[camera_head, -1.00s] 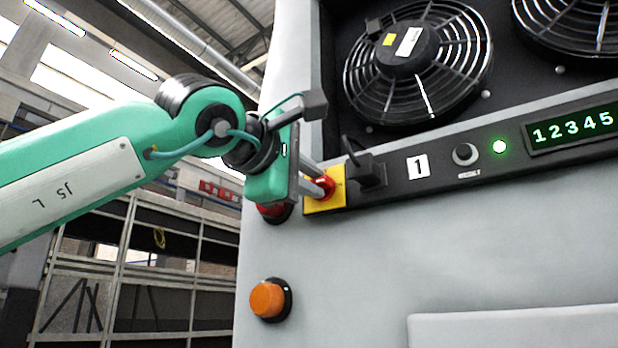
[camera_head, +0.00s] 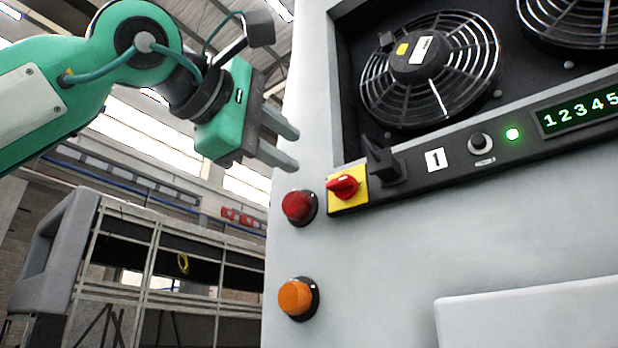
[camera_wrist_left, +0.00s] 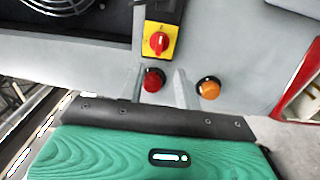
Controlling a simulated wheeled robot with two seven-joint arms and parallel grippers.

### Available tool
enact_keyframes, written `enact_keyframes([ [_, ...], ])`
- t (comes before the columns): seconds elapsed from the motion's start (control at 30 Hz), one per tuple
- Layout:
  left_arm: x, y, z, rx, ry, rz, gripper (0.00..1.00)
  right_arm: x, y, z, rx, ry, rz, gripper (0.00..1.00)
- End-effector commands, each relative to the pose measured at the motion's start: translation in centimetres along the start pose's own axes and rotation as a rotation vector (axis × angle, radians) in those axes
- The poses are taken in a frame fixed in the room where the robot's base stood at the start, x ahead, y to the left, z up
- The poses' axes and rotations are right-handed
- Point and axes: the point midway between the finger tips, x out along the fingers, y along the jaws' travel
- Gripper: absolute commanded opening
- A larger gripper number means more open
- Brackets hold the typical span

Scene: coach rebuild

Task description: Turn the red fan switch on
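The red fan switch (camera_head: 343,187) is a red rotary knob on a yellow square plate (camera_head: 348,203) at the left end of the black control strip. In the left wrist view the red knob (camera_wrist_left: 159,42) shows ahead of the fingers, with its grip ridge along the plate's length. My left gripper (camera_head: 289,150) is up and left of the switch, apart from it. Its two fingers stand apart with nothing between them; they also show in the left wrist view (camera_wrist_left: 158,90). My right gripper is in neither view.
A red round lamp or button (camera_head: 298,207) and an orange one (camera_head: 297,298) sit left of and below the switch. A black plug-like block (camera_head: 384,165) juts out just right of it. A caged fan (camera_head: 430,70) is above. A green light (camera_head: 512,134) glows on the strip.

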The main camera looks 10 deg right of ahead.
Motion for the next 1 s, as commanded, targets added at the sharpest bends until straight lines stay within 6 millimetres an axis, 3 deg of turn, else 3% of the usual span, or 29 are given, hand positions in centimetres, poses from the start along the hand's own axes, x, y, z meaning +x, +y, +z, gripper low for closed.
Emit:
enact_keyframes([
  [0.1, -1.6, -0.1, 0.0, 0.001, 0.001, 0.001, 0.34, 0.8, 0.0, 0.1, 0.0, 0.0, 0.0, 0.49],
  [0.3, -2.6, 0.0, 0.0, 0.001, 0.0, 0.0, 0.34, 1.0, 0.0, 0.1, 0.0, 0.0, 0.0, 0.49],
  [0.87, -2.5, 0.0, 0.0, 0.0, 0.0, -0.001, 0.34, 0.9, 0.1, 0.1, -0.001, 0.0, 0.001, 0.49],
  [1.0, -1.5, -0.7, -1.1, -0.055, -0.025, -0.012, 0.34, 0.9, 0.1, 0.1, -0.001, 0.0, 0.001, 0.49],
])
